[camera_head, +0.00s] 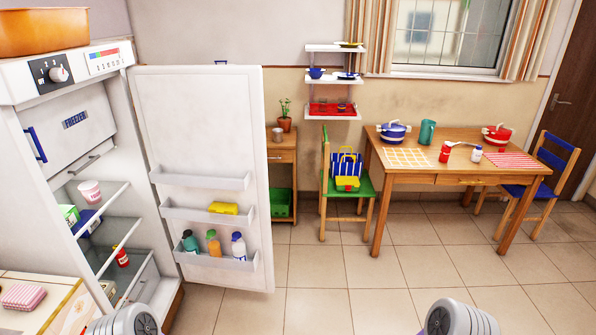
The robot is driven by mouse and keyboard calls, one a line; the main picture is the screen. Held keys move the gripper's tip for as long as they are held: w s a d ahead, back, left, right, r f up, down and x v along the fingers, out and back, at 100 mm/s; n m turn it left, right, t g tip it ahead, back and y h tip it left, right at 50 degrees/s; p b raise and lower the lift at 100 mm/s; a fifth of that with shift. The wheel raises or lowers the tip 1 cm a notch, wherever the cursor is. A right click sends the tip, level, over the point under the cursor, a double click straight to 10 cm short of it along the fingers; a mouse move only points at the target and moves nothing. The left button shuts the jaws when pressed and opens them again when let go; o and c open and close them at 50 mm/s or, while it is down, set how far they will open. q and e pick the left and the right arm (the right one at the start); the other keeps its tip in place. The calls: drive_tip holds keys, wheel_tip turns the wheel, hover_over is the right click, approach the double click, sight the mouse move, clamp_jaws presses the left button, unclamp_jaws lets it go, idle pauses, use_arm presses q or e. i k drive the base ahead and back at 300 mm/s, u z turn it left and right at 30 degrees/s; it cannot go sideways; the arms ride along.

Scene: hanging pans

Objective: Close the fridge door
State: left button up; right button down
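The white fridge (78,152) stands at the left. A freezer compartment is at its top, and food sits on the shelves below. Its door (203,110) is wide open, swung out to the right with its inner side facing me. The door shelves hold a yellow box (223,208) and several bottles (213,243). Two rounded grey parts of my arms show at the bottom edge, one at the lower left and one right of centre. My gripper fingers are not visible. No contact with the door shows.
A counter with a pink checked item (23,297) is at the lower left. A wooden cabinet (281,157) stands behind the door. A wooden table (455,180) with pots and chairs is at the right. The tiled floor (310,310) in front is clear.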

sight(202, 127)
drive_tip(key=z, duration=0.35)
drive_tip(key=i, duration=1.2)
drive_tip(key=u, duration=0.05)
